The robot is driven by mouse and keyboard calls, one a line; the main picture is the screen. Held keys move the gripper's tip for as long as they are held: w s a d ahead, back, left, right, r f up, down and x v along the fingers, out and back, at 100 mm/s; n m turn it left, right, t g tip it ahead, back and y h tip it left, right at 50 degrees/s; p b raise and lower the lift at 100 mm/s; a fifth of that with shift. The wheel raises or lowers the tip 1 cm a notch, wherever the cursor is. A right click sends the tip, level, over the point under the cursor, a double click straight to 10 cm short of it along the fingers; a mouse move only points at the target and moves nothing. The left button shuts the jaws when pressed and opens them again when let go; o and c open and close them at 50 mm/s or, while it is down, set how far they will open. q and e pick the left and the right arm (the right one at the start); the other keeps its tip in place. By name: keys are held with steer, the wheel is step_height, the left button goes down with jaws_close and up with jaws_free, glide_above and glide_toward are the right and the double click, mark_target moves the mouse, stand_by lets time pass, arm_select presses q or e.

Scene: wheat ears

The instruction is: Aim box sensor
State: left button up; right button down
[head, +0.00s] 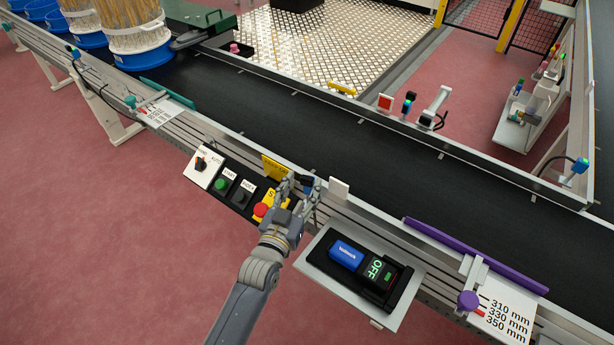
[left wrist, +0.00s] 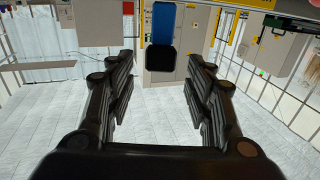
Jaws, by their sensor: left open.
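My left gripper (head: 300,190) is open at the near rail of the conveyor, beside the control panel. A small blue-and-black box, seemingly the box sensor (head: 308,184), sits at its fingertips on the rail, partly hidden by the fingers. In the left wrist view, a blue-and-black box (left wrist: 163,28) stands ahead, centred between the open fingers (left wrist: 160,85) and apart from both. I cannot tell which way the sensor points. My right gripper is not in view.
The black conveyor belt (head: 330,135) is clear here. The panel has a red emergency button (head: 260,210) close to my gripper. A white plate (head: 339,188) stands just right. A tray (head: 320,262) holds a blue handheld device and an OFF display. Wheat tubs (head: 140,50) stand upper left.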

mark_target(305, 181)
arm_select(q)
steer(key=shift+x, duration=1.9)
steer(key=c, duration=1.1)
